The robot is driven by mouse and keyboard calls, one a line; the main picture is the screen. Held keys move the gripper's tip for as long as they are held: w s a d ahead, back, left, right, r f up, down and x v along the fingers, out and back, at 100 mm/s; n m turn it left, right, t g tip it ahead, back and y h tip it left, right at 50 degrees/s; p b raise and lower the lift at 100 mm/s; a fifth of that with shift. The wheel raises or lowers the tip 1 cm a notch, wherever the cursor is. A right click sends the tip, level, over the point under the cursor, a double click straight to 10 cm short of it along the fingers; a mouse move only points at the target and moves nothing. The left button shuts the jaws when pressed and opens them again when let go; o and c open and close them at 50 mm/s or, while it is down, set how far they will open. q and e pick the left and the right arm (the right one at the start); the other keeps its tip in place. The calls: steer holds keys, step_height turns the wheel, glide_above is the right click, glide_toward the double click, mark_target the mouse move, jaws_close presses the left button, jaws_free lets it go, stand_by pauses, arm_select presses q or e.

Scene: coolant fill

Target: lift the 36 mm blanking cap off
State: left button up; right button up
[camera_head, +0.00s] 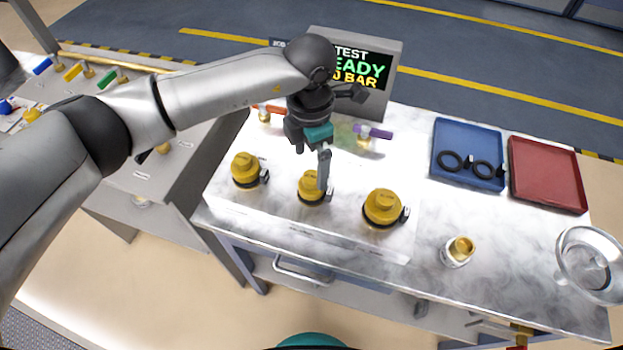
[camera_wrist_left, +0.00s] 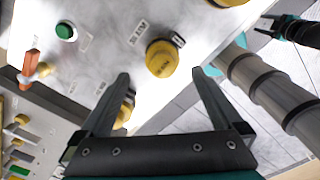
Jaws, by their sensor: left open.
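Three yellow blanking caps stand in a row on the white marbled panel: a left one (camera_head: 245,168), a middle one (camera_head: 309,190) and a larger right one (camera_head: 382,208). I cannot read which is 36 mm. My left gripper (camera_head: 316,172) is above the middle cap, partly covering it. In the left wrist view its two fingers (camera_wrist_left: 160,76) are spread and empty.
Behind the caps are an orange-handled valve (camera_head: 267,112), a purple-handled valve (camera_head: 370,134) and a display (camera_head: 358,68).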

mark_target(312, 177)
arm_select(q)
steer(key=f, duration=0.5)
steer(key=shift+s+d, duration=0.1)
steer(key=shift+s, duration=0.1)
steer(key=shift+c, duration=0.2)
steer(key=c, duration=1.3)
